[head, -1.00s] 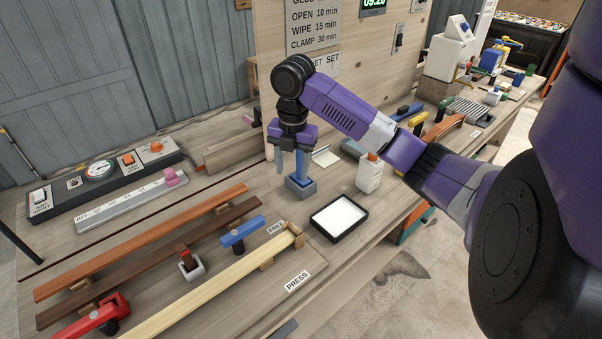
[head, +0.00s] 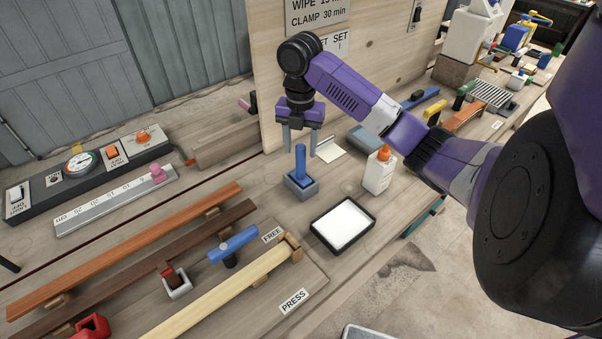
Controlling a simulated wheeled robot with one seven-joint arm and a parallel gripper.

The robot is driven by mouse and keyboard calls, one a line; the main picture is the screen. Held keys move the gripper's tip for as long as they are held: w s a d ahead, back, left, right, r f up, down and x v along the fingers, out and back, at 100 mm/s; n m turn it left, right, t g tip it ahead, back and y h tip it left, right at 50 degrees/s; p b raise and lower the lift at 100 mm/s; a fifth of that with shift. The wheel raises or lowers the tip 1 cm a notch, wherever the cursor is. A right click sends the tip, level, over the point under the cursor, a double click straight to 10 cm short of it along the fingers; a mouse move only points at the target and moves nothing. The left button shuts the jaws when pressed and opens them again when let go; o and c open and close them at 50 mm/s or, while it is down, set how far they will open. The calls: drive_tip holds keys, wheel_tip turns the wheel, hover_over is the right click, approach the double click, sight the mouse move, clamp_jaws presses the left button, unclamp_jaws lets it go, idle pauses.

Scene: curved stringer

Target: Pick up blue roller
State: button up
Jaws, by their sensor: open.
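The blue roller, as far as I can tell, is the upright blue handle (head: 300,162) standing in a small grey-blue holder (head: 301,189) on the bench. Its lower end is hidden inside the holder. My gripper (head: 300,152) points down with its two grey fingers apart, one on each side of the handle's top in the picture. The gripper is open and empty. Its body is well above the handle, and I cannot tell whether the fingertips reach below the handle's top.
A black-rimmed white tray (head: 342,223) lies in front of the holder. A glue bottle (head: 379,170) stands to its right. A blue-handled clamp (head: 233,243) and wooden strips (head: 220,295) lie front left. An upright wooden panel (head: 350,75) stands behind my gripper.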

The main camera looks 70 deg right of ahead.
sight(301, 158)
drive_tip(key=shift+d+f+p, duration=0.1)
drive_tip(key=shift+f+p, duration=0.4)
drive_tip(key=shift+f, duration=2)
clamp_jaws()
